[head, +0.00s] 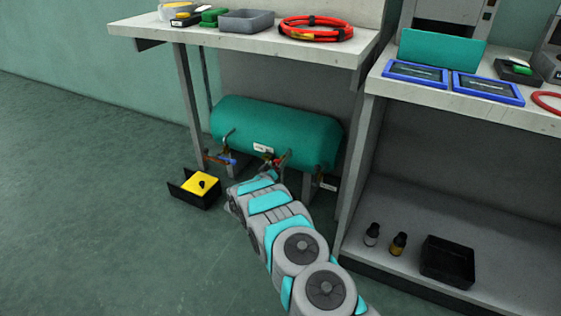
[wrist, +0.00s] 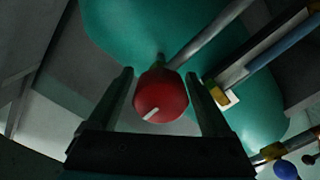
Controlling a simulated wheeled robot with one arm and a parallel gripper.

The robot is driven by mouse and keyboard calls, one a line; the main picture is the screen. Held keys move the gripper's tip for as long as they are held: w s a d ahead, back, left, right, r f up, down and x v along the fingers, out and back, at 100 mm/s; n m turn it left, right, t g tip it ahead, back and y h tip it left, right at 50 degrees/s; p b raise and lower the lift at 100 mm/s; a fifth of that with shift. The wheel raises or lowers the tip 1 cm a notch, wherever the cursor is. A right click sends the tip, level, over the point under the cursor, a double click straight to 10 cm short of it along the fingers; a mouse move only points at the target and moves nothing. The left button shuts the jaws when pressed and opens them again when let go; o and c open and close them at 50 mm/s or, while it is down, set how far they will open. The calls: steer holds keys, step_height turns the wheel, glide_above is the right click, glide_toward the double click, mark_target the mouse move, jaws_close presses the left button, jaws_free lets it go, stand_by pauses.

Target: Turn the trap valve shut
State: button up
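A teal tank (head: 275,132) lies on its side under the left bench, with small pipes and valves at its lower front. In the wrist view the tank (wrist: 125,35) fills the upper part. A round red knob (wrist: 161,95) with a white mark sits between the two fingers of my gripper (wrist: 164,90). The fingers stand apart with visible gaps on both sides of the knob. In the head view my gripper is mostly hidden behind my arm. A blue knob (wrist: 286,169) shows at the lower right of the wrist view. I cannot read which valve is labelled trap.
Two small bottles and a black bin (head: 447,262) sit on the right lower shelf. A bench leg (head: 188,105) stands left of the tank. Floor at left is clear.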

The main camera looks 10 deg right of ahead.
steer(key=c, duration=1.2)
steer(key=shift+m, duration=0.3)
steer(key=m+b, duration=0.2)
steer(key=m, duration=0.2)
steer(key=m+b, duration=0.2)
steer(key=m, duration=0.2)
steer(key=shift+m, duration=0.4)
steer(key=m+b, duration=0.3)
steer(key=m, duration=0.1)
steer(key=shift+s+d+f+b, duration=0.15)
steer(key=shift+f+b, duration=0.05)
steer(key=shift+b, duration=0.2)
steer(key=m+b, duration=0.3)
steer(key=m, duration=0.1)
steer(key=shift+d+r, duration=0.1)
steer(key=shift+m+b, duration=0.3)
steer(key=shift+m, duration=0.1)
